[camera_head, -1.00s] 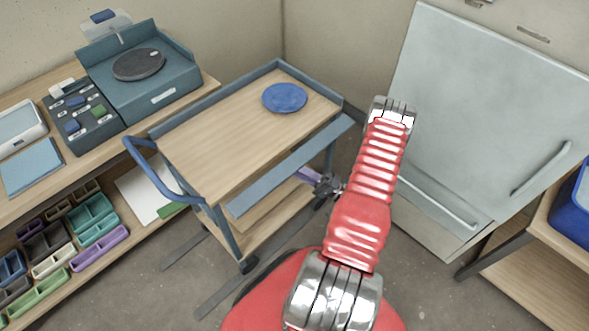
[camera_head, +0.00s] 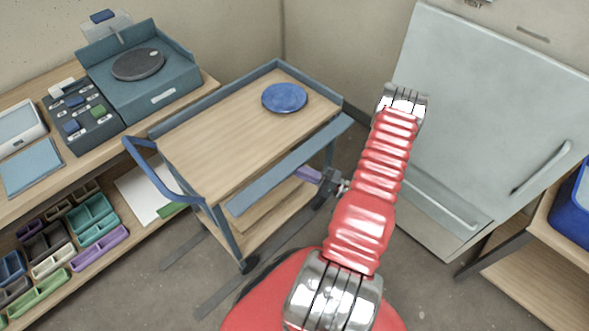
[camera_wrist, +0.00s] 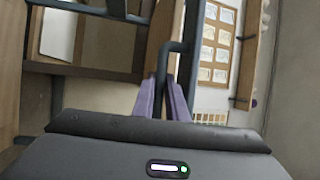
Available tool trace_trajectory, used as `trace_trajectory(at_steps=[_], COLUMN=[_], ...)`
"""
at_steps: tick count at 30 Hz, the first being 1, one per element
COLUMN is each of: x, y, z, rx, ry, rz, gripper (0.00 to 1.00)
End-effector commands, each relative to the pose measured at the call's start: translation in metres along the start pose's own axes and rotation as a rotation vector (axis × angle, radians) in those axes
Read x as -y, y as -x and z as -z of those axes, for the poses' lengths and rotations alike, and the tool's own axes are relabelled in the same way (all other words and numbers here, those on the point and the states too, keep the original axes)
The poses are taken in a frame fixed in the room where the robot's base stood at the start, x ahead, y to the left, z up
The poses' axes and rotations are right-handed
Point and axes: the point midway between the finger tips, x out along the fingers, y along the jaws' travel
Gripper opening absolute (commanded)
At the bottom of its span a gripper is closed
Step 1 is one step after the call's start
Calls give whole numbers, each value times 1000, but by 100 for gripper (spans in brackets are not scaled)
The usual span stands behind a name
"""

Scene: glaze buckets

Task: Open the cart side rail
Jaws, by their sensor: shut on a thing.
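The cart (camera_head: 225,150) has a wooden top inside a blue-grey frame. Its side rail (camera_head: 290,165) is a long blue-grey panel on the side facing me, tilted outward below the level of the top. My gripper (camera_head: 308,175) has purple fingers and is low beside the rail's outer side, partly hidden by the panel. In the wrist view my gripper (camera_wrist: 165,98) is shut on a dark bent bar (camera_wrist: 162,66), which looks like the side rail's handle. The exact contact is hidden in the head view.
A blue plate (camera_head: 284,97) lies on the cart top. A blue push handle (camera_head: 150,165) sticks out at the cart's left. A workbench (camera_head: 205,85) stands at left. A pale cabinet (camera_head: 490,110) and a shelf (camera_head: 530,270) stand at right. Grey floor is clear between.

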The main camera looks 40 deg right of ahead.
Motion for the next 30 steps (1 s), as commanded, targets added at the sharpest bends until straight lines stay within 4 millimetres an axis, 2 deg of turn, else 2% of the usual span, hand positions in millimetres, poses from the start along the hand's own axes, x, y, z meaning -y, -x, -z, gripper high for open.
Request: trace_trajectory(at_steps=[14,15,18,30], x=[4,4,4,4], y=[1,1,1,7], z=[0,0,0,0], rx=[-2,-2,-2,-2], ry=[-20,-20,-20,-20], rz=[-44,-44,-44,-44], gripper=[0,14,20,20])
